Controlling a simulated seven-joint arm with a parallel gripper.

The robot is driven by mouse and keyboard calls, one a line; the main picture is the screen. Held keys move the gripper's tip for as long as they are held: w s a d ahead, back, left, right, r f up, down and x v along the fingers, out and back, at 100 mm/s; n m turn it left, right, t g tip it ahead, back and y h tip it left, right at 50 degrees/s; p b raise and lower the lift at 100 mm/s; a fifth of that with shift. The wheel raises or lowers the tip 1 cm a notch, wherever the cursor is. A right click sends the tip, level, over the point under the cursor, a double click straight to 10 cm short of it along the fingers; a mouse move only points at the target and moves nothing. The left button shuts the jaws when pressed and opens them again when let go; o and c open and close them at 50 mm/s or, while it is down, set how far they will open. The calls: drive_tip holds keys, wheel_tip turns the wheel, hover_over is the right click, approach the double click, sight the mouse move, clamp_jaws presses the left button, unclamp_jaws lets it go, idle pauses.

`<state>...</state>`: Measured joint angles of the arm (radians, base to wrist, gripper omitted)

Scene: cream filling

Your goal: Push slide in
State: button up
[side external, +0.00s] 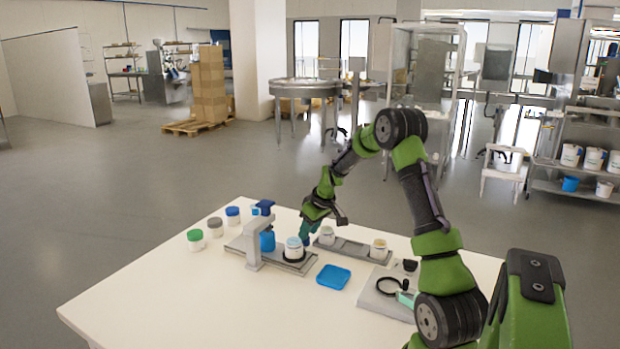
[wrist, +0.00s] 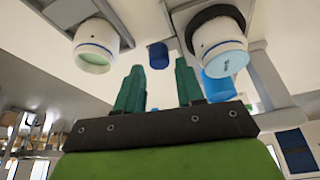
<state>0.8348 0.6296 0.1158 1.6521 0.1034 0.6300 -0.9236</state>
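The slide is a black ring holder (side external: 293,257) at the right end of the grey base of the filling machine (side external: 254,250). A white jar (side external: 294,244) stands upright in it, to the right of the machine's blue part (side external: 267,241). In the wrist view the jar (wrist: 218,45) sits in the dark ring (wrist: 213,14) at upper right, with the blue part (wrist: 217,88) close by. My gripper (side external: 306,236) is just behind and right of this jar. In the wrist view its green fingers (wrist: 158,80) are apart with nothing gripped. Contact with the slide cannot be told.
A grey tray (side external: 352,248) to the right holds two open jars, one (side external: 327,236) close to my gripper. A blue flat tray (side external: 333,277) lies in front. Lidded jars (side external: 195,239) stand at left. A grey board (side external: 372,295) with a black ring tool is at right. The front table is clear.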

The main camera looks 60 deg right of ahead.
drive_tip(key=shift+x, duration=1.15)
clamp_jaws()
